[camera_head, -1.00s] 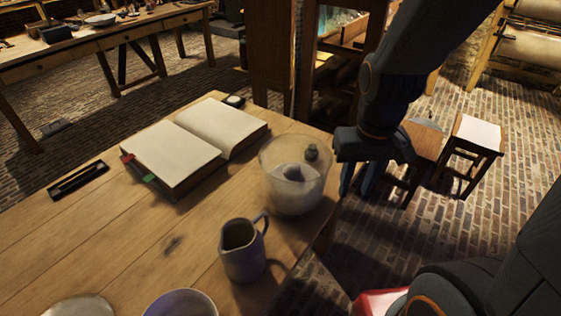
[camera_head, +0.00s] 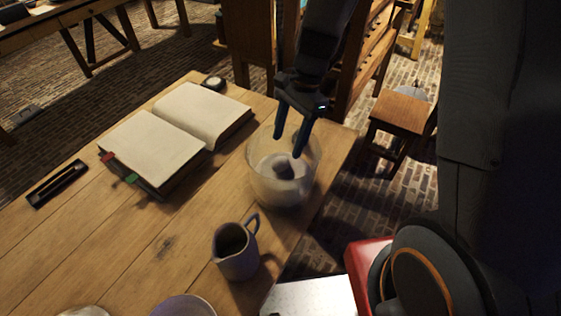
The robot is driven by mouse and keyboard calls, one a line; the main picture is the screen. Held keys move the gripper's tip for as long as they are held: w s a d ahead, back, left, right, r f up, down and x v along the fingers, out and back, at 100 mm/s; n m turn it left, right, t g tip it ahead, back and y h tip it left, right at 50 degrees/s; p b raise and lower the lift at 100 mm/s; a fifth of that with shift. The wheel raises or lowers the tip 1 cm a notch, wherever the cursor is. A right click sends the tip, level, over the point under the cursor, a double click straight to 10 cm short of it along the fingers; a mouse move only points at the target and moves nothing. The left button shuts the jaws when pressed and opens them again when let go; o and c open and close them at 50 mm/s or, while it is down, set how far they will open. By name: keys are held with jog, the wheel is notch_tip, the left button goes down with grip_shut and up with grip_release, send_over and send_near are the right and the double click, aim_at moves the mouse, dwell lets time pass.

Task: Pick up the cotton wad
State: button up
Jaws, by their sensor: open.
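A clear round glass jar (camera_head: 262,190) stands near the right edge of the wooden table. Pale, whitish material fills its lower part, and a small dark grey lump (camera_head: 284,168) lies on it. I cannot tell for sure which of these is the cotton wad. My gripper (camera_head: 289,147) points down over the jar's mouth from the far side. Its two blue fingers are apart with nothing between them. The fingertips appear at or just inside the rim, above the lump; the exact depth is unclear.
A grey jug (camera_head: 236,252) stands in front of the jar. An open book (camera_head: 165,145) lies to the left, with a small round dark object (camera_head: 213,83) behind it. A bowl (camera_head: 183,306) is at the front edge. Bare tabletop lies between book and jug.

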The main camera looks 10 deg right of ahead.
aim_at(281, 159)
jog(key=shift+w+p+x, duration=0.15)
jog(key=shift+p+x, duration=0.3)
jog(key=shift+x, duration=1.4)
jog(key=shift+w+p+x, duration=0.1)
jog(key=shift+p+x, duration=0.35)
jog(key=shift+x, duration=1.35)
jog(key=c, duration=1.2)
jog(key=shift+o, duration=0.2)
notch_tip(281, 159, up, 10)
jog(key=b, duration=0.1)
